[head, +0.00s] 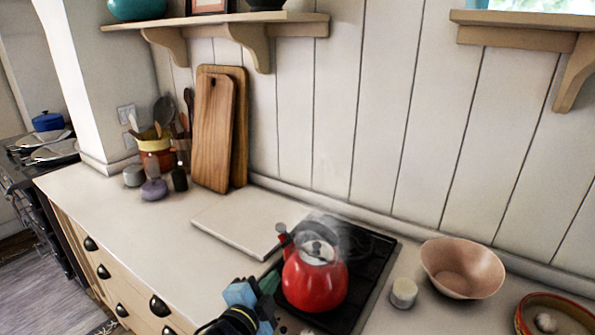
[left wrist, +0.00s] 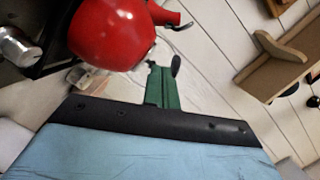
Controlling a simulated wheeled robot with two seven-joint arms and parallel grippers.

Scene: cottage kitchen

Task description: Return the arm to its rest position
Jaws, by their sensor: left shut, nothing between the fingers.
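My left gripper (head: 270,282) comes in at the bottom of the head view, with blue parts and green fingers. It is shut and empty, just left of the red kettle (head: 318,288). In the left wrist view its green fingers (left wrist: 160,84) are together, close to the kettle (left wrist: 108,38); I cannot tell if they touch it. The kettle stands upright on the black hob (head: 372,262), with faint steam around its top. My right gripper is not in view.
A pale board (head: 235,222) lies behind the gripper. Wooden cutting boards (head: 212,135) and a utensil pot (head: 155,152) stand at the back left. A pink bowl (head: 462,268) and a small pale jar (head: 403,292) are right of the hob. The left counter front is clear.

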